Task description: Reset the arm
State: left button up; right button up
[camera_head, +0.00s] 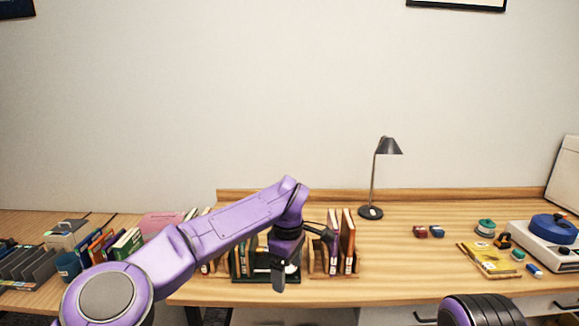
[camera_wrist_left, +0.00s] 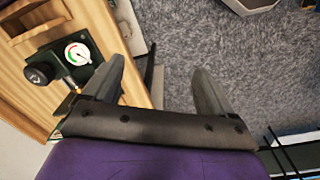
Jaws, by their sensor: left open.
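My purple left arm (camera_head: 225,220) reaches in from the left across the front of the desk. My left gripper (camera_head: 279,285) hangs down at the end of it, in front of the books and the dark stand on the desk. In the left wrist view the left gripper (camera_wrist_left: 160,78) has its two dark fingers spread wide apart, with nothing between them. Past the fingers are the desk edge and the grey carpet. My right gripper does not show; a dark ribbed part at the bottom right of the head view looks like my right arm.
The wooden desk (camera_head: 400,285) carries upright books (camera_head: 348,240), a black lamp (camera_head: 371,212), a yellow packet (camera_head: 485,258) and a white device with a blue top (camera_head: 553,228). A pressure gauge (camera_wrist_left: 77,54) sits beside the left finger. Carpet (camera_wrist_left: 215,40) is below.

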pick_arm(q)
jog(key=a+f+n+t+y+b, duration=0.1)
jog(key=a+f+t+y, duration=0.15)
jog(key=f, duration=0.45)
jog(key=a+f+n+t+y, duration=0.1)
jog(key=f+n+t+y, duration=0.1)
jog(key=f+t+y, duration=0.3)
jog(key=s+a+f+m+t+h+b, duration=0.1)
jog(key=s+a+f+m+h, duration=0.15)
jog(key=s+f, duration=0.45)
jog(key=s+a+f+m+h+b, duration=0.2)
jog(key=s+a+f, duration=0.15)
jog(key=f, duration=0.85)
jog(key=s+a+f+m+g+b, duration=0.1)
jog(key=s+a+f, duration=0.3)
jog(key=s, duration=0.5)
jog(key=s+a+f+m+g+b, duration=0.2)
jog(key=s+a+f, duration=0.1)
jog(key=s+a, duration=0.6)
jog(key=s+a+f+m+g+b, duration=0.1)
jog(key=s+a+f+g+b, duration=0.1)
jog(key=s+a+f, duration=0.2)
jog(key=s+a, duration=0.3)
jog(key=s, duration=0.3)
jog(key=shift+s+a+f+g, duration=0.15)
jog(key=shift+s+f+g, duration=0.15)
jog(key=shift+f+g, duration=0.05)
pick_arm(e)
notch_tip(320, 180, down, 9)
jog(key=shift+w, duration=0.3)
